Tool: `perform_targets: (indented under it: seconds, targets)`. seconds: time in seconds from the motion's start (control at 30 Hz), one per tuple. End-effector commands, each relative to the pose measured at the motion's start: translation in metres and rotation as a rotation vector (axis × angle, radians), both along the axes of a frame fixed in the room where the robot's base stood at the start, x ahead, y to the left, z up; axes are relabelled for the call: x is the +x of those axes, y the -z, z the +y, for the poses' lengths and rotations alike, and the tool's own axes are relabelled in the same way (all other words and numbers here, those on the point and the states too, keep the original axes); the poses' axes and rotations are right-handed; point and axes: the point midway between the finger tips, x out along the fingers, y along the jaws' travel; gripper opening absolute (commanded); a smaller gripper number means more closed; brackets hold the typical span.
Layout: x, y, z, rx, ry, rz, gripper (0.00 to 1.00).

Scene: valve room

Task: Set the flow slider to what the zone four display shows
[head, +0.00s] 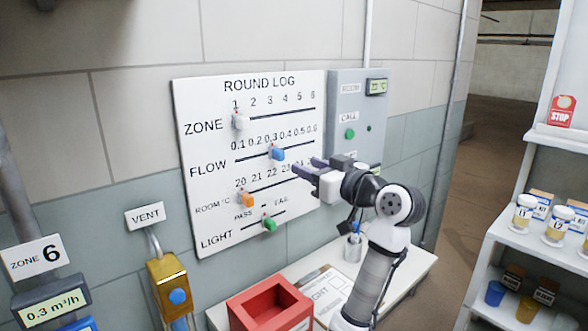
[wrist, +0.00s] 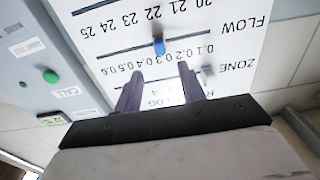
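The ROUND LOG board (head: 213,243) hangs on the wall. Its blue flow knob (head: 277,153) sits at about 0.3, perhaps slightly toward 0.4. The knob also shows in the wrist view (wrist: 158,46), ahead of the fingers. My gripper (head: 305,167) is open and empty in front of the board, to the right of the knob; in the wrist view its two fingers (wrist: 158,72) stand apart with nothing between them. The only readable zone display (head: 52,308) stands under a ZONE 6 sign (head: 38,257) and reads 0.3 m³/h. No zone four display shows.
Other knobs are white at zone 1 (head: 238,122), orange near 20 (head: 248,200) and green on LIGHT (head: 269,224). A grey CALL panel (head: 346,165) adjoins the board. Below are a red bin (head: 246,318) and a white bench (head: 417,262). Shelves (head: 507,235) stand right.

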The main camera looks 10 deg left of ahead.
Motion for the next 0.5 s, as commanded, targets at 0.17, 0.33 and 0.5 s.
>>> perform_targets:
  seconds: [0.17,0.33,0.5]
  targets:
    - [-0.015,0.001,-0.020,0.000,0.002,-0.001,0.40]
    - [-0.020,0.000,-0.025,0.000,0.000,0.000,0.40]
    - [-0.020,0.000,-0.025,0.000,0.000,0.000,0.40]
